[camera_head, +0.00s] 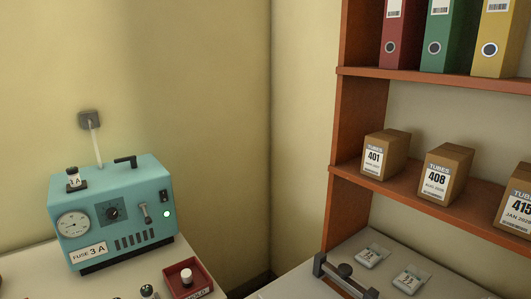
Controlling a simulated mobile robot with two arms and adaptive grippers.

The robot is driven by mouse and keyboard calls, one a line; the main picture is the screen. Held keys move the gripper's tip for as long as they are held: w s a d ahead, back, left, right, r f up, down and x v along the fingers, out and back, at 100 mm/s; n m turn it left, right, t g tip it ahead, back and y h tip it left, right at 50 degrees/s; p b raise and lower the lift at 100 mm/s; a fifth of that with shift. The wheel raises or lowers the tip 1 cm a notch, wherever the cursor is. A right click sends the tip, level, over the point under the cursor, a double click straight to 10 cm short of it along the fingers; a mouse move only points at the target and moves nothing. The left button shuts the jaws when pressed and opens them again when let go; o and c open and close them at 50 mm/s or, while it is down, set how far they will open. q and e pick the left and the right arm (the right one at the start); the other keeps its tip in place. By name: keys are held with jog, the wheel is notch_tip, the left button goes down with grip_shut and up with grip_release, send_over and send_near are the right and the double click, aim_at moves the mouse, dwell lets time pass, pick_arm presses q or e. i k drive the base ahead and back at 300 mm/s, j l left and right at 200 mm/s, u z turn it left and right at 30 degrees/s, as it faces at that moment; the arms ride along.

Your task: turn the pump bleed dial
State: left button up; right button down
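The pump is a teal box (150,187) on a pale table at the lower left. Its front carries a round white gauge (73,225), a black dial (113,214) on a dark square plate, a grey lever (144,211) and a lit green lamp (167,214). A label reading "FUSE 3 A" sits below the gauge. Which control is the bleed dial is not marked legibly. Neither of my grippers shows in the head view.
A red tray (202,283) with a white-capped item stands right of the pump. At right, an orange-brown shelf (345,100) holds binders (441,40) and cardboard boxes (385,155). Below it, a grey tabletop holds two small packets (372,255) and a dark-handled device (345,271).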

aim_at(112, 214)
jog(key=u, duration=1.25)
